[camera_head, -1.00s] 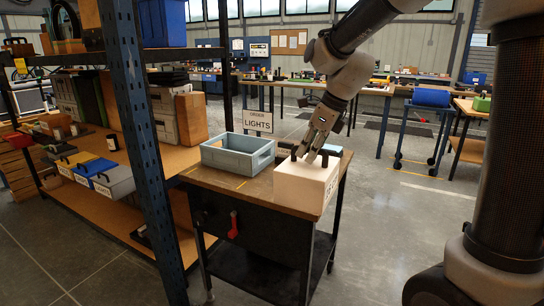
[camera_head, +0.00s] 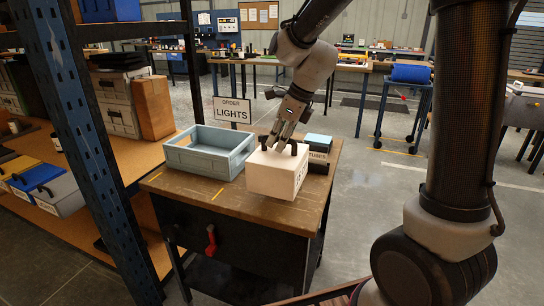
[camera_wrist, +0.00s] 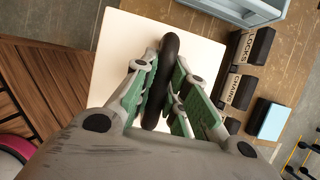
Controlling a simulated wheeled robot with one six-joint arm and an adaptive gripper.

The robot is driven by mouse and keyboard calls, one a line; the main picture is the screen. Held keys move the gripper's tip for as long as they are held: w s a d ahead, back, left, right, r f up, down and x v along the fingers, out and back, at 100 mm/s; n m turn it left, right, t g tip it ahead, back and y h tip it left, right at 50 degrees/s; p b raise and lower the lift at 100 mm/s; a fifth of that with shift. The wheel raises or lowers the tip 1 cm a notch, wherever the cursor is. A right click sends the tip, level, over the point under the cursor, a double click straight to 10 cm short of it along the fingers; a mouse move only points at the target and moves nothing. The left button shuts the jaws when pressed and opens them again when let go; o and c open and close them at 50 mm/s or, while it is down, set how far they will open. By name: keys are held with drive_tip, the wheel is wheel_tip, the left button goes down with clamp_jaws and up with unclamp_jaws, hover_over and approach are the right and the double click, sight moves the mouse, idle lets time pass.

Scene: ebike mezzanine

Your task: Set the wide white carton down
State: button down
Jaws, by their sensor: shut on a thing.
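The wide white carton (camera_head: 272,174) is upright over the right part of the workbench top (camera_head: 200,196), right of the grey-blue crate. In the head view I cannot tell whether its base touches the bench or hangs just above it. My gripper (camera_head: 273,143) comes down from above and is shut on the carton's dark handle. In the wrist view my gripper (camera_wrist: 160,82) has its green-padded fingers on both sides of the black handle (camera_wrist: 168,60), above the carton's pale top (camera_wrist: 118,60). The carton's underside is hidden.
The open grey-blue crate (camera_head: 208,150) stands left of the carton. Small dark boxes (camera_head: 318,158), labelled in the wrist view, stand close on its right. A blue rack post (camera_head: 85,140) rises at left.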

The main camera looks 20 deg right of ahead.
sight(278, 156)
drive_tip(key=shift+f, duration=2.8)
drive_tip(key=c, duration=1.4)
unclamp_jaws()
drive_tip(key=shift+c, duration=0.2)
